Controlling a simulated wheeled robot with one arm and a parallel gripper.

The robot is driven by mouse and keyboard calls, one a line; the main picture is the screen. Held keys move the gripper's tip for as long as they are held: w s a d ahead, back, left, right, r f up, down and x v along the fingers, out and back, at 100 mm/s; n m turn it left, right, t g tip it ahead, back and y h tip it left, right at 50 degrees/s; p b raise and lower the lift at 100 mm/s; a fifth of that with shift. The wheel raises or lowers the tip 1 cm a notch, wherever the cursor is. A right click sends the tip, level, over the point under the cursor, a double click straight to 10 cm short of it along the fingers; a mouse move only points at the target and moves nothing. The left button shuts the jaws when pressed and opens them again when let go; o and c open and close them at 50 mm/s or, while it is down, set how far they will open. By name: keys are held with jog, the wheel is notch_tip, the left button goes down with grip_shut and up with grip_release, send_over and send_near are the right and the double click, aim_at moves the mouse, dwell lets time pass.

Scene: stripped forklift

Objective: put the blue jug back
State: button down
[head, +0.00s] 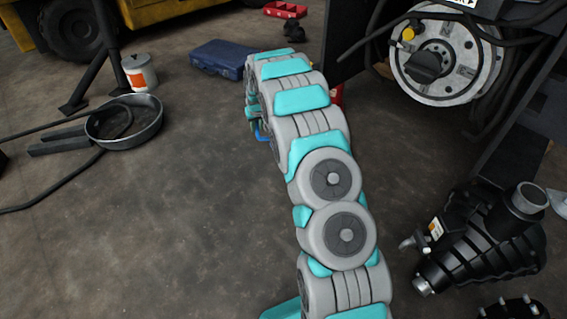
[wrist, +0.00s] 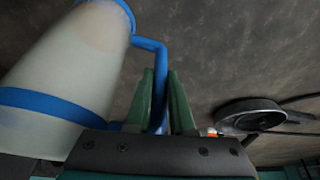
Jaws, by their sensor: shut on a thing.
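The blue jug (wrist: 68,65) fills the left of the wrist view. It has a pale, cloudy body with blue bands and a blue handle (wrist: 160,62). My gripper (wrist: 160,78) is shut on the handle, with one green finger on each side. The jug appears tilted in the wrist view, and its lower end is cut off by the frame. In the head view, a small piece of the blue handle (head: 262,132) shows beside my arm. My arm hides most of the jug and gripper there.
A round metal pan (head: 148,128) lies on the floor at the left, near a white can (head: 139,74) with an orange label. A dark blue case (head: 218,57) lies behind my arm. A black machine part (head: 485,240) sits at the right. The front left floor is clear.

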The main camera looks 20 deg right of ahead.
jog(key=s+d+b+x, duration=0.1)
jog(key=x, duration=0.7)
jog(key=d+x, duration=0.1)
jog(key=x, duration=0.7)
jog(key=shift+s+d+f+b, duration=0.3)
jog(key=shift+s+f+b, duration=0.05)
jog(key=shift+b, duration=0.05)
jog(key=shift+f, duration=0.15)
jog(key=c, duration=0.8)
grip_release()
